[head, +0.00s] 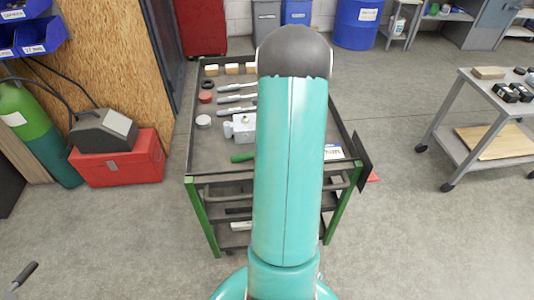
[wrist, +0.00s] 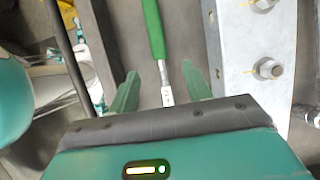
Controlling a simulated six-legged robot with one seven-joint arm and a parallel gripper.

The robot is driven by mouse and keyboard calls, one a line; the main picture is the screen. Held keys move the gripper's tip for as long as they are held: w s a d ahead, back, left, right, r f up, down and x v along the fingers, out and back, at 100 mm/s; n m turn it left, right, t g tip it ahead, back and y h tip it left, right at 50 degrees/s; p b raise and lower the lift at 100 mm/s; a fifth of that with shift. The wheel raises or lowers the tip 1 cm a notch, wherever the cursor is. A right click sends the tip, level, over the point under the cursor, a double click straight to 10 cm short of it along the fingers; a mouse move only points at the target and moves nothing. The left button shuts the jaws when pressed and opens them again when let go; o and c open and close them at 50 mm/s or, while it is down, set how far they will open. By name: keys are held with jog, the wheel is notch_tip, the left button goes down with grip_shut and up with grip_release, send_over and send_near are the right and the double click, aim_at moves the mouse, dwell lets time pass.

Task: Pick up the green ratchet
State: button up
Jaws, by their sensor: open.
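The green ratchet (wrist: 153,28) shows in the wrist view, its green handle running up to the top edge. Its metal shaft (wrist: 165,80) points down between the two fingers of my gripper (wrist: 162,82). The fingers are open on either side of the shaft, with a visible gap to each. How high the fingers are above it I cannot tell. In the head view a green handle (head: 242,157) shows on the cart top, its right part hidden behind my arm. My gripper is hidden there too.
A pale metal part with bolts (wrist: 262,45) stands close to the right finger in the wrist view. The cart (head: 207,160) has a raised rim and also holds wrenches (head: 236,98), round tins and wooden blocks. A grey trolley (head: 465,100) stands at the right.

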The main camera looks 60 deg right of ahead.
jog(key=x, duration=0.8)
jog(key=shift+w+a+f, duration=0.1)
jog(key=shift+a+f, duration=0.05)
jog(key=shift+a, duration=0.05)
grip_shut()
